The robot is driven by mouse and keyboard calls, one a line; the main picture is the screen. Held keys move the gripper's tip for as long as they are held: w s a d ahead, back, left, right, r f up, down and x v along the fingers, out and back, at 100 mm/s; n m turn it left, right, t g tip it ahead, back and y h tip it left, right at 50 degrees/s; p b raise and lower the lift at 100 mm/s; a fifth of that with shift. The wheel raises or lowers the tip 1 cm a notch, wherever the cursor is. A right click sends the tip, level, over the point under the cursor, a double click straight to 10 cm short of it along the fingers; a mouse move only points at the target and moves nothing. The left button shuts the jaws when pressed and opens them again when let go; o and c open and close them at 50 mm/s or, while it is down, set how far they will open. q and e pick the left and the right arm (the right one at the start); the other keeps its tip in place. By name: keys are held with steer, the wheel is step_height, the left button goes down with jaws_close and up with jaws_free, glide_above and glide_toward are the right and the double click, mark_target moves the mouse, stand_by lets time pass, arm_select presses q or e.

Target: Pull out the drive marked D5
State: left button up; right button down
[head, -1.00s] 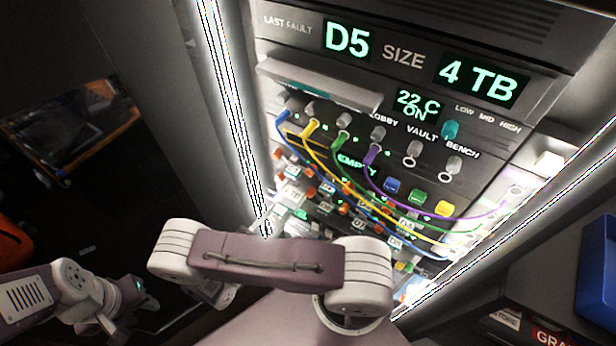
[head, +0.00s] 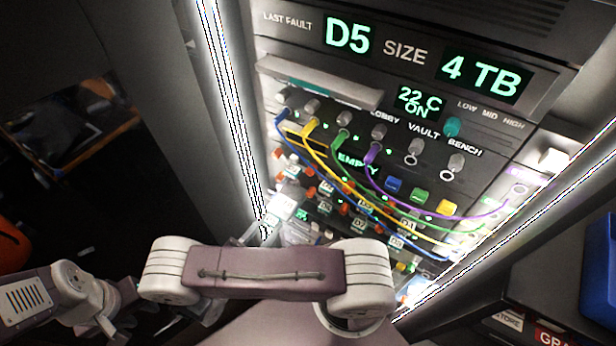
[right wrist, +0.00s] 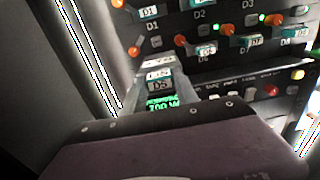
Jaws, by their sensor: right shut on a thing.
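My right gripper (right wrist: 157,86) is shut on this drive; the fingers are hard to make out. In the head view a pale block (head: 284,208) shows at the bay's left edge, with the right gripper mostly hidden behind my arm. My left arm is at the lower left of the head view; its gripper (head: 125,300) is dark and unclear.
Other drives such as D1 (right wrist: 149,11) and D6 (right wrist: 206,50) sit close by, with orange levers. Blue, yellow, green and purple cables (head: 400,205) hang across the panel. A bright strip (head: 232,110) edges the bay at left. A blue bin (head: 600,265) is at far right.

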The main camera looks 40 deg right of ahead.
steer(key=shift+b+v, duration=0.65)
steer(key=shift+v, duration=1.6)
steer(key=shift+s, duration=0.1)
